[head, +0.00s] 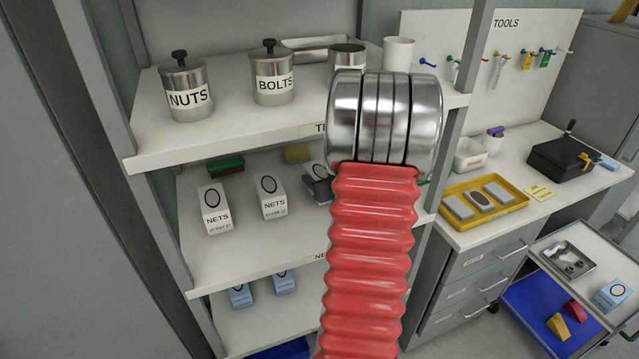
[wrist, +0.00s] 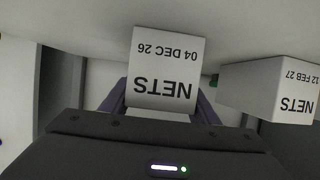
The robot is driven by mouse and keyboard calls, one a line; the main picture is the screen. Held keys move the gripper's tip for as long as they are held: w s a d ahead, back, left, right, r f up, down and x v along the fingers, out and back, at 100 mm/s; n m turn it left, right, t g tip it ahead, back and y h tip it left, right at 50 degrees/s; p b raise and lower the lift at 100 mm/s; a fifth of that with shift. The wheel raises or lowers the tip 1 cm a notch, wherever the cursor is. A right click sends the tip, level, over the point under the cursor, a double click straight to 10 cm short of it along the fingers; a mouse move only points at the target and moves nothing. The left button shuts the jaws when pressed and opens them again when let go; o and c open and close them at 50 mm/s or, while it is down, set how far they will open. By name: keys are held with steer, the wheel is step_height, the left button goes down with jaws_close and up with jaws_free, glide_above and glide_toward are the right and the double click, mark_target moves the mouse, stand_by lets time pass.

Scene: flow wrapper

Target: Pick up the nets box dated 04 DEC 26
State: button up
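A white nets box marked 04 DEC 26 (wrist: 166,68) shows upside down in the middle of the wrist view, its lettering facing the camera. The purple fingers of my gripper (wrist: 162,100) lie one on each side of it, very close to its sides. Whether they press on it is not clear. In the head view my gripper (head: 320,188) shows as a dark shape at the middle shelf, largely hidden behind my arm. A second nets box, 12 FEB 27 (wrist: 270,88), stands apart to the right in the wrist view.
Two white nets boxes (head: 214,208) (head: 270,197) stand left of my gripper on the middle shelf (head: 255,255). A green-topped block (head: 226,165) and a yellow one (head: 297,153) lie behind them. Tins (head: 185,88) stand on the shelf above; blue boxes (head: 240,295) sit below.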

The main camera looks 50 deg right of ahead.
mark_target(320, 172)
steer(key=c, duration=0.6)
steer(key=shift+r, duration=0.15)
step_height(320, 172, up, 10)
steer(key=shift+f, duration=0.1)
stand_by(0.4)
stand_by(0.4)
